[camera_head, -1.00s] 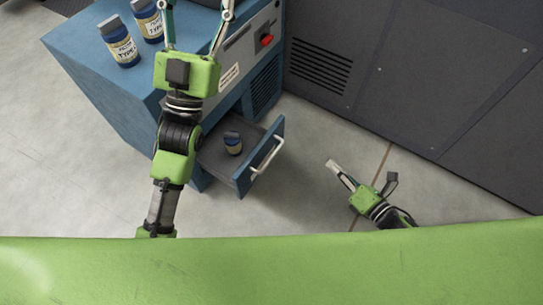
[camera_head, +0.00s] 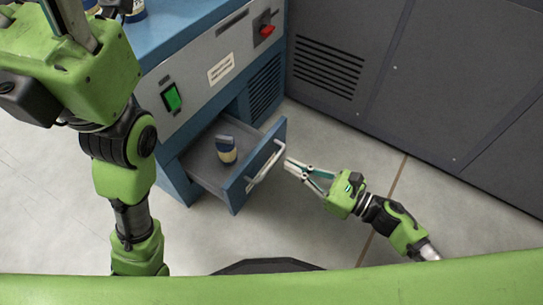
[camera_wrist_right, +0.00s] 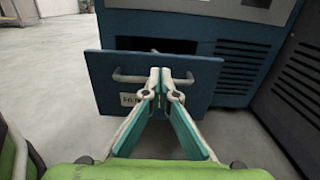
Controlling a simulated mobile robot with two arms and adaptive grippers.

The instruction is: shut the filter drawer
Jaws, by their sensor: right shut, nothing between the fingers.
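The filter drawer (camera_head: 238,193) stands pulled out of the blue unit. Its blue front has a pale bar handle (camera_head: 264,166); the front also shows in the right wrist view (camera_wrist_right: 205,85).
The blue unit (camera_head: 200,85) carries a green switch (camera_head: 172,97) and a red knob (camera_head: 267,31). Bottles show partly on its top at the upper left. A dark grey cabinet wall (camera_head: 430,80) stands at the right. The floor (camera_head: 300,225) before the drawer is clear.

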